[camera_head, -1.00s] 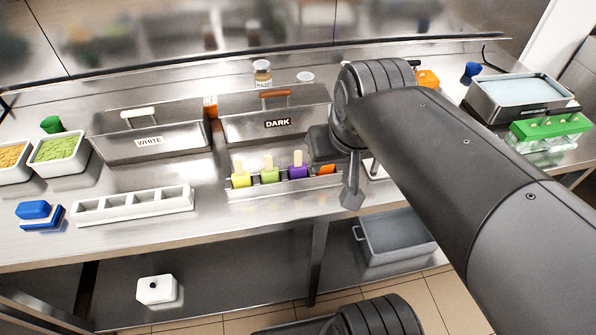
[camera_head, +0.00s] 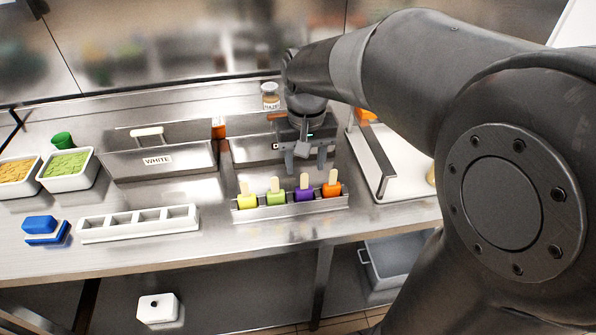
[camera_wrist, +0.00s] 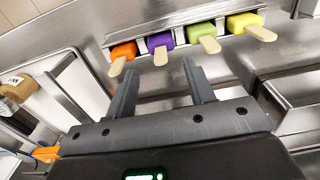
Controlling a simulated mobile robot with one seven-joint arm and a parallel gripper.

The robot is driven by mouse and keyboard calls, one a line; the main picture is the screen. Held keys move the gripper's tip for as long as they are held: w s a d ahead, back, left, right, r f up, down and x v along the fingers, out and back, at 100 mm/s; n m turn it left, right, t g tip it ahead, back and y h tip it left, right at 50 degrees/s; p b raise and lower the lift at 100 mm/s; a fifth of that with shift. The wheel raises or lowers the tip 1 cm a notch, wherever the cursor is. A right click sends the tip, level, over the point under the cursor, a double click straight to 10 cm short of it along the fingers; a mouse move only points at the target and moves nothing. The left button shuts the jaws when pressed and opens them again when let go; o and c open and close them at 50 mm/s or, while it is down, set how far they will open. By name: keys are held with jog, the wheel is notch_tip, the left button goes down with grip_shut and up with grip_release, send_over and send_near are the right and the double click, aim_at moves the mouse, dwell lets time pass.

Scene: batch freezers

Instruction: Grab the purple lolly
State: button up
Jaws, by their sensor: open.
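The purple lolly (camera_head: 304,192) stands in a metal rack (camera_head: 290,210), its wooden stick pointing up. It is between a green lolly (camera_head: 276,196) and an orange lolly (camera_head: 332,188); a yellow-green one (camera_head: 247,199) is at the left end. My gripper (camera_head: 305,168) is open and empty, behind and above the rack near the purple and orange lollies. In the wrist view, the purple lolly (camera_wrist: 160,41) and its stick lie beyond the open fingers (camera_wrist: 160,80), apart from them.
A metal tub marked WHITE (camera_head: 160,160) stands left of my gripper. A white four-slot holder (camera_head: 138,224) is in front of it. A white tray with a metal handle (camera_head: 400,185) lies to the right. A jar (camera_head: 270,96) stands behind my gripper.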

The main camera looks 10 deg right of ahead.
aim_at(304, 188)
jog(key=shift+f, duration=3.6)
jog(key=shift+c, duration=0.6)
jog(key=c, duration=0.6)
